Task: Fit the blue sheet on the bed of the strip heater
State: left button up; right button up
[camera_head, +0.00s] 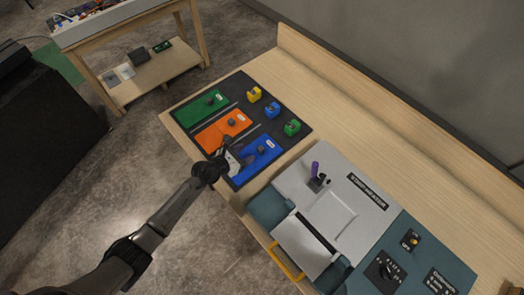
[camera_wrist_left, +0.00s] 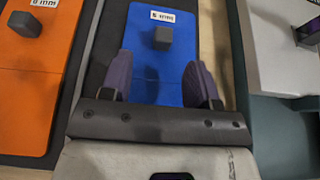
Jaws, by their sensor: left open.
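The blue sheet (camera_head: 270,148) lies flat on the dark mat, with a small dark block-shaped knob on it. My left gripper (camera_head: 246,155) is above the near end of the blue sheet. In the left wrist view its two purple fingers (camera_wrist_left: 162,78) are apart, with nothing held between them and the knob beyond their tips. The strip heater (camera_head: 351,175) is to the right, with a purple-handled lever, a pale plate and a yellow handle. My right gripper is not in view.
A green sheet (camera_head: 203,106) and an orange sheet (camera_head: 222,131) lie beside the blue one. Yellow, blue and green blocks (camera_head: 272,110) stand along the mat's far side. A teal control panel (camera_head: 410,262) with a knob is at the right. Bare wood lies behind the mat.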

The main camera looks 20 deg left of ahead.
aim_at(261, 148)
pick_arm(q)
jog(key=shift+x, duration=1.2)
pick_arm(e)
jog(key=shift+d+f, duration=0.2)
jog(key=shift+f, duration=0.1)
pick_arm(q)
jog(key=x, duration=0.2)
jog(key=b+x, duration=0.1)
jog(key=x, duration=0.1)
jog(key=shift+s+d, duration=0.15)
jog(key=shift+d, duration=0.15)
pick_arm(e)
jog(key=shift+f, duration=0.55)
pick_arm(q)
jog(key=shift+w+d+f+b, duration=0.2)
jog(key=shift+w+b, duration=0.15)
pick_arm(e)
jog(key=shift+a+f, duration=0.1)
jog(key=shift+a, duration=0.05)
pick_arm(q)
jog(key=c, duration=0.8)
grip_shut()
